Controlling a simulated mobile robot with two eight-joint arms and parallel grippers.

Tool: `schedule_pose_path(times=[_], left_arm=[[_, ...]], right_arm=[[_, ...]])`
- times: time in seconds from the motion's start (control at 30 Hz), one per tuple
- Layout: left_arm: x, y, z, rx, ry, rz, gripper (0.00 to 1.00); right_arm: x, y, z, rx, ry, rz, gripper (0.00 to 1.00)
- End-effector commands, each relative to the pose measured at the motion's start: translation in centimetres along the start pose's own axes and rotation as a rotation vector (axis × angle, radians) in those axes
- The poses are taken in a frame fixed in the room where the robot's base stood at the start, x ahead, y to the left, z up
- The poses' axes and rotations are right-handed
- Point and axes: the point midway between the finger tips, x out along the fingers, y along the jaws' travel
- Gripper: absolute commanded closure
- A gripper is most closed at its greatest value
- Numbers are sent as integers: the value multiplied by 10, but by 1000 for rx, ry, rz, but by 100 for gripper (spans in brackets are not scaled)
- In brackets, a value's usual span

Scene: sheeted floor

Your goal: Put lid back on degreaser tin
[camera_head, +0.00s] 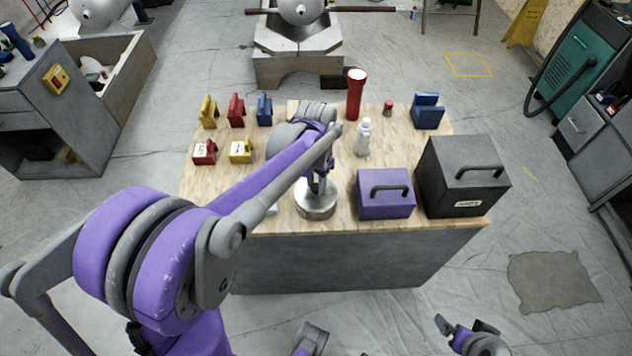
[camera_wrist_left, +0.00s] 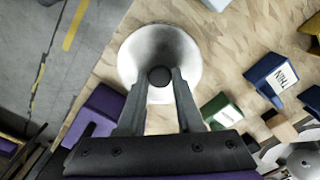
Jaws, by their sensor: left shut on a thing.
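A round silver tin (camera_head: 316,207) stands near the table's front edge in the head view. My left gripper (camera_head: 318,187) is directly above it, pointing down. In the left wrist view its two fingers (camera_wrist_left: 160,82) are shut on the dark knob (camera_wrist_left: 160,75) of a pale, round metal lid (camera_wrist_left: 158,45). The lid covers the tin from above in that view. I cannot tell whether it is fully seated or slightly raised. Part of my right arm (camera_head: 470,338) shows at the bottom right of the head view; its jaw state is unclear.
A purple box (camera_head: 385,204) and a black box (camera_head: 462,178), both with handles, stand right of the tin. Behind are a white bottle (camera_head: 363,138), a red flashlight (camera_head: 355,95), a blue holder (camera_head: 427,112) and several small coloured blocks. The wooden tabletop (camera_head: 340,172) has some bare room.

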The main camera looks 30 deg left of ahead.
Motion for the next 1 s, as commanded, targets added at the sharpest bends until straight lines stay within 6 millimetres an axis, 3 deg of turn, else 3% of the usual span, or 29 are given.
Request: schedule_pose_path(times=[0.33,0.37,0.5,0.53,0.73,0.9,1.0], left_arm=[[0,0,0,0,0,0,100],[0,0,0,0,0,0,60],[0,0,0,0,0,0,35],[0,0,0,0,0,0,30],[0,0,0,0,0,0,30],[0,0,0,0,0,0,1],[0,0,0,0,0,0,0]], right_arm=[[0,0,0,0,0,0,0],[0,0,0,0,0,0,0],[0,0,0,0,0,0,0],[0,0,0,0,0,0,0],[0,0,0,0,0,0,0],[0,0,0,0,0,0,0],[0,0,0,0,0,0,0]])
